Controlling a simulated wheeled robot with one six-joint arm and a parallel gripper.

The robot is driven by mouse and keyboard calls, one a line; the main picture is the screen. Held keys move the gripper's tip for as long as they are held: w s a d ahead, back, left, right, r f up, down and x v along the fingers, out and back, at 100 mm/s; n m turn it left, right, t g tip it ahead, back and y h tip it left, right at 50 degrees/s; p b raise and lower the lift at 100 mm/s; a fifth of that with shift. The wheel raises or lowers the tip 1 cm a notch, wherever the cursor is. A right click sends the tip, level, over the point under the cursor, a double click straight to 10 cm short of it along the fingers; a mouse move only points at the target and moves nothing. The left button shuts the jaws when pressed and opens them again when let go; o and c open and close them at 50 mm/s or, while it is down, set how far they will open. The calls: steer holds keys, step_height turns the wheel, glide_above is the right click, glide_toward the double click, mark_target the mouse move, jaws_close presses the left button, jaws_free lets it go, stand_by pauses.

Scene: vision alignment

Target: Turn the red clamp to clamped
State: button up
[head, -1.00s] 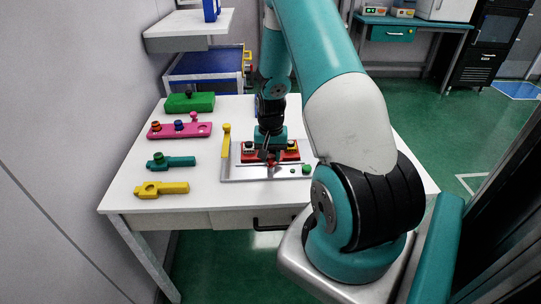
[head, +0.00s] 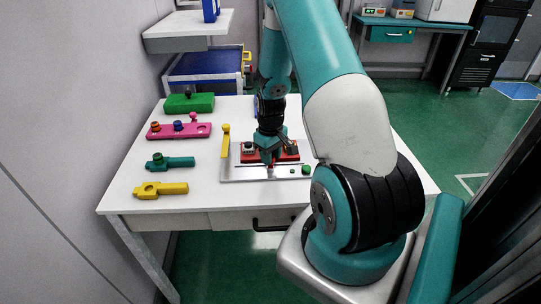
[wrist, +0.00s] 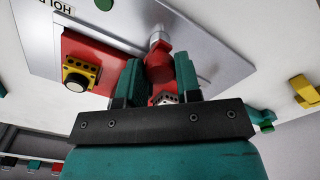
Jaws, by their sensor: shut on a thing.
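The red clamp (wrist: 158,66) sits between my gripper's two teal fingers in the wrist view, with a grey metal tip beyond it. My gripper (wrist: 159,80) is shut on it. A red base block (wrist: 105,60) lies beside the fingers on a metal plate (wrist: 215,50). In the head view my gripper (head: 269,160) is low over the red base (head: 288,153) on the metal plate (head: 240,173), and it mostly hides the clamp. I cannot read the clamp's exact angle.
A black button on a yellow housing (wrist: 79,75) is close to the fingers. A yellow upright piece (head: 226,140) and a green knob (head: 306,169) are on the plate. Green (head: 190,103), pink (head: 180,130), teal (head: 172,162) and yellow (head: 162,189) parts lie at the table's left.

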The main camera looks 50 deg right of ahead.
steer(key=shift+n, duration=0.5)
steer(key=o, duration=0.9)
step_height(320, 180, up, 18)
steer(key=shift+f+b, duration=0.25)
steer(key=shift+b, duration=0.35)
